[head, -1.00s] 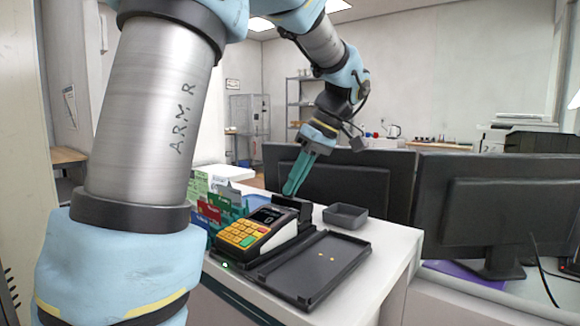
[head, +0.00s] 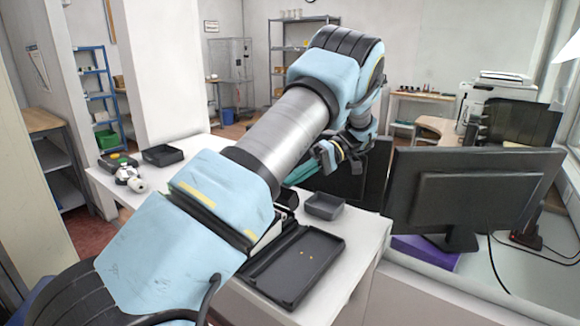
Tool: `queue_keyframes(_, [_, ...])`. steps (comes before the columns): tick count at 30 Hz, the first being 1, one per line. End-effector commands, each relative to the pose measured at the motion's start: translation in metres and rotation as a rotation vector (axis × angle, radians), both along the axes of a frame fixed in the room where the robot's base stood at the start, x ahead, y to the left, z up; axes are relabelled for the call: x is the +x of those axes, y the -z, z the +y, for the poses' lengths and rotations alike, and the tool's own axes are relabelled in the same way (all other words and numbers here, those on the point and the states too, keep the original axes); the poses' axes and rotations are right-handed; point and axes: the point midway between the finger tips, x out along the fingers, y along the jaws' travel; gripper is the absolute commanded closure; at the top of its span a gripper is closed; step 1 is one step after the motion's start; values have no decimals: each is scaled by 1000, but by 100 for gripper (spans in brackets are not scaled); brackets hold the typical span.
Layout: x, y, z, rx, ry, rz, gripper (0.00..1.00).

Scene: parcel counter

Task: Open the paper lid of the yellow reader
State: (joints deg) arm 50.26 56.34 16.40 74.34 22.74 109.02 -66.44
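The yellow reader (head: 268,234) is almost wholly hidden behind my arm in the head view. Only a pale strip of its side shows, beside the open black case on the counter. A dark part (head: 287,198) shows just behind it; I cannot tell whether this is the paper lid or how the lid stands. My gripper (head: 300,174), with teal fingers, is above and behind the reader, apart from it. The fingers are partly covered by my arm, and their gap cannot be made out. Nothing is seen in them.
The black case (head: 310,282) lies open on the white counter (head: 362,238), with small orange bits inside. A small dark tray (head: 324,205) stands behind it. Monitors (head: 470,190) rise close on the right. Another dark tray (head: 162,155) and small items are at the far left.

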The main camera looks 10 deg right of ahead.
Motion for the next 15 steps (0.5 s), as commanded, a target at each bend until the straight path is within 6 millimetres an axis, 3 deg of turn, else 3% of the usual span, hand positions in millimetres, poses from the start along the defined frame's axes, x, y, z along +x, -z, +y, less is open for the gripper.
queue_keyframes(15, [7, 7, -7, 116, 0, 109, 100])
